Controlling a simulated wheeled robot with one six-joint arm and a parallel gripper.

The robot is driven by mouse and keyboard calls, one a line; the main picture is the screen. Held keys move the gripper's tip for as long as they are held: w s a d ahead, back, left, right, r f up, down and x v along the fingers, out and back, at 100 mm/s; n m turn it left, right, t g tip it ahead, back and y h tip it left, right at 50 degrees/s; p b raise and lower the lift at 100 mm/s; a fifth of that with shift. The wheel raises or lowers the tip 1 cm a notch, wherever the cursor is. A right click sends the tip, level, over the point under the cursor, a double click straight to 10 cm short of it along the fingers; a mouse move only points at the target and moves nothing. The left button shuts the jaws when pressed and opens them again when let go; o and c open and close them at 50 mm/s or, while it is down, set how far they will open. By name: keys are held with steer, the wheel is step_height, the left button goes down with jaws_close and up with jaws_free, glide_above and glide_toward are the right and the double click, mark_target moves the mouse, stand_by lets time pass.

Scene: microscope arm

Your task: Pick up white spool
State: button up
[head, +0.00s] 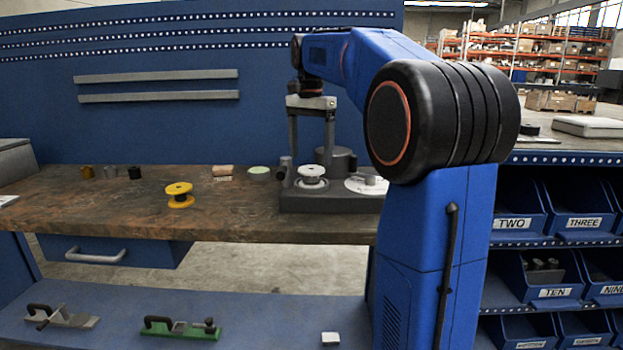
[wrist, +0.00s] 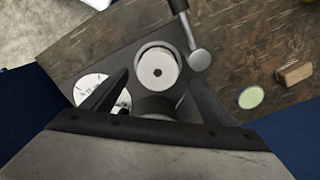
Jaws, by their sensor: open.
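The white spool (head: 312,172) sits in a round recess on a dark grey fixture (head: 300,203) on the workbench. In the wrist view the spool (wrist: 158,68) shows from above as a pale disc with a small dark centre hole. My gripper (head: 311,153) points down just above the spool, with its two fingers apart. In the wrist view my gripper (wrist: 156,78) has one dark finger to each side of the lower part of the spool. The gripper is open and empty, and I cannot tell the exact height gap.
A lever with a round grey knob (wrist: 200,60) stands close to the spool. A white marked disc (head: 366,185) lies to its right on the fixture. A yellow spool (head: 180,195), a wooden block (head: 222,171) and a green disc (head: 258,170) stand on the bench to the left.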

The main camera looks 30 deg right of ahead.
mark_target(311, 169)
steer(key=shift+s+f, duration=0.15)
steer(key=shift+f, duration=1.3)
steer(key=shift+s+f, duration=0.1)
steer(key=shift+f, duration=1.35)
steer(key=c, duration=1.3)
steer(key=shift+o, duration=0.2)
steer(key=shift+r, duration=0.1)
